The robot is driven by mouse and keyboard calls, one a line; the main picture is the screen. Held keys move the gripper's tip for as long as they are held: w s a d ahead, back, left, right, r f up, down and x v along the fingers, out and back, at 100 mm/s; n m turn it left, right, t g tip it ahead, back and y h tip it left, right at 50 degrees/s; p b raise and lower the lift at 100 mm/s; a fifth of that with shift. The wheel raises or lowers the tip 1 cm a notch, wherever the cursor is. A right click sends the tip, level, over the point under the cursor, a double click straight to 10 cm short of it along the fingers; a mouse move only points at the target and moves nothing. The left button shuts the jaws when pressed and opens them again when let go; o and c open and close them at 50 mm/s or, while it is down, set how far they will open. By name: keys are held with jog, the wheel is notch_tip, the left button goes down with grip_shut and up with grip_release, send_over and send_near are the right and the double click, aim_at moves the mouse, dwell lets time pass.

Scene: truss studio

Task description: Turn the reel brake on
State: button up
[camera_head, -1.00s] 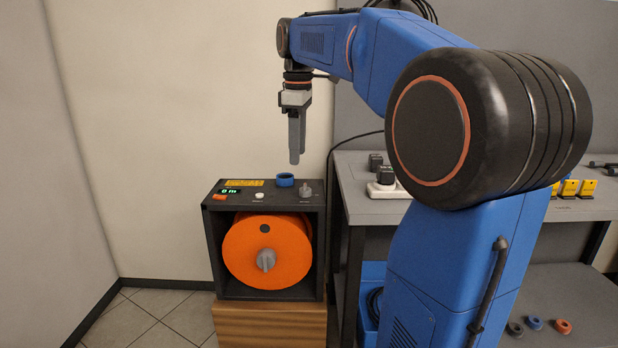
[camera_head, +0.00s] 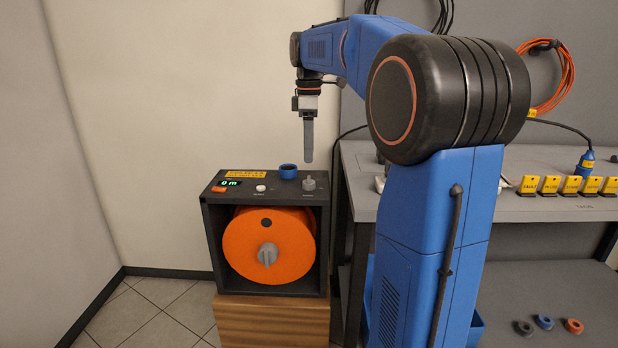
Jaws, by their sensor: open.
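The reel box (camera_head: 211,240) is a dark case on a wooden block, with an orange reel (camera_head: 240,250) and a grey hub knob in its open front. Which one is the brake cannot be read; the small labels are too blurred. My gripper (camera_head: 308,158) points down just above the grey top knob, apart from it. Its fingers overlap in this view, and it holds nothing visible.
A grey workbench (camera_head: 550,208) stands to the right, with several yellow tags (camera_head: 570,185) and a blue plug (camera_head: 587,160). Coiled orange cable (camera_head: 553,85) hangs on the wall. Three small rings lie on the lower shelf. Floor at the left is clear.

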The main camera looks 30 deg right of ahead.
aim_at(309, 178)
notch_tip(309, 178, down, 9)
jog(key=shift+f, duration=0.1)
dwell(0.3)
jog(key=c, duration=1.1)
